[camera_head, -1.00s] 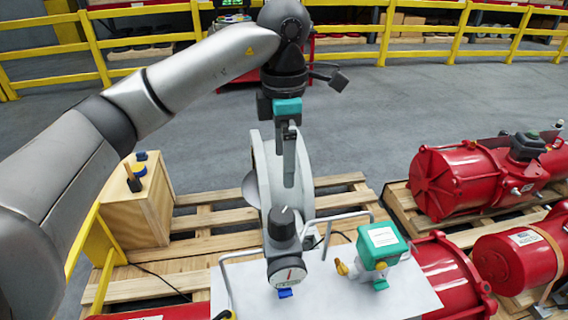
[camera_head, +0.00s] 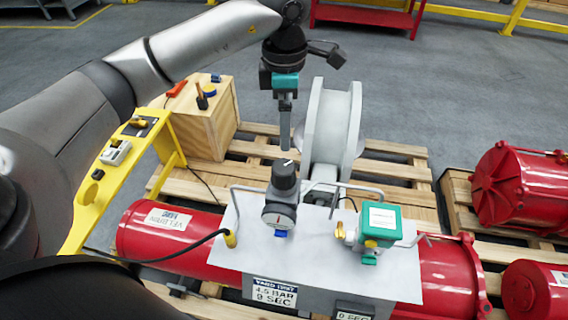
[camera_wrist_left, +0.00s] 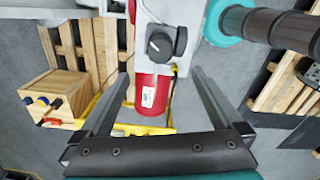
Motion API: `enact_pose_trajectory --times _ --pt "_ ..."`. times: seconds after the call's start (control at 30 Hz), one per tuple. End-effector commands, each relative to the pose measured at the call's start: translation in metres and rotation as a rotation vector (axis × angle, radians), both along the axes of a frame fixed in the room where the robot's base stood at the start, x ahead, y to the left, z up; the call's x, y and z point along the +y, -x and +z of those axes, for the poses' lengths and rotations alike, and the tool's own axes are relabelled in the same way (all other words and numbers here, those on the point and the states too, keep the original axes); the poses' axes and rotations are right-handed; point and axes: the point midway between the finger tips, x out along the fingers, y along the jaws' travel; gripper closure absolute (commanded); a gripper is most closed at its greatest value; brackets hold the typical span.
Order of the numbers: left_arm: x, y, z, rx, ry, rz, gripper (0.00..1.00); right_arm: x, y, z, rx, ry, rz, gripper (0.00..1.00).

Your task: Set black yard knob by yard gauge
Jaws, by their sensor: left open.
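The black yard knob (camera_head: 284,176) tops a grey regulator on the white panel. The round yard gauge (camera_head: 278,217), with a white dial and a red mark, faces front just below it. Its reading is too small to tell. My left gripper (camera_head: 285,146) points down just above and slightly behind the knob, apparently not touching it. In the left wrist view the knob (camera_wrist_left: 159,45) lies beyond the open left gripper (camera_wrist_left: 163,74), between its spread fingers. A label (camera_head: 275,293) below the panel reads "YARD UNIT 4.5 BAR 9 SEC". My right gripper is out of view.
A teal-topped box (camera_head: 379,222) with a brass fitting stands right of the gauge. Bent metal rails flank the regulator. A large grey wheel-like part (camera_head: 332,128) rises behind it. A yellow stand (camera_head: 118,165) and wooden crate (camera_head: 205,125) are at left.

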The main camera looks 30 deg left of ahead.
Motion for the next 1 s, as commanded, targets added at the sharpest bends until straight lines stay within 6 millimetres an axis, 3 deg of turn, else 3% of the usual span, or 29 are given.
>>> enact_pose_trajectory --times 0.17,0.4,0.7,1.0 --pt "0.0 0.001 -0.009 0.002 -0.001 -0.002 0.0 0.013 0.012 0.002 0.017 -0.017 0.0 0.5" --pt "0.0 0.002 -0.053 0.006 0.0 -0.002 0.0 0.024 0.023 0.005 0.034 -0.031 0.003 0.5" --pt "0.0 0.001 -0.116 0.003 0.001 -0.002 0.0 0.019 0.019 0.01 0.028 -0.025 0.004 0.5" --pt "0.0 0.0 -0.15 0.0 0.001 -0.002 0.0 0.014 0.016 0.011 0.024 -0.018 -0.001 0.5"
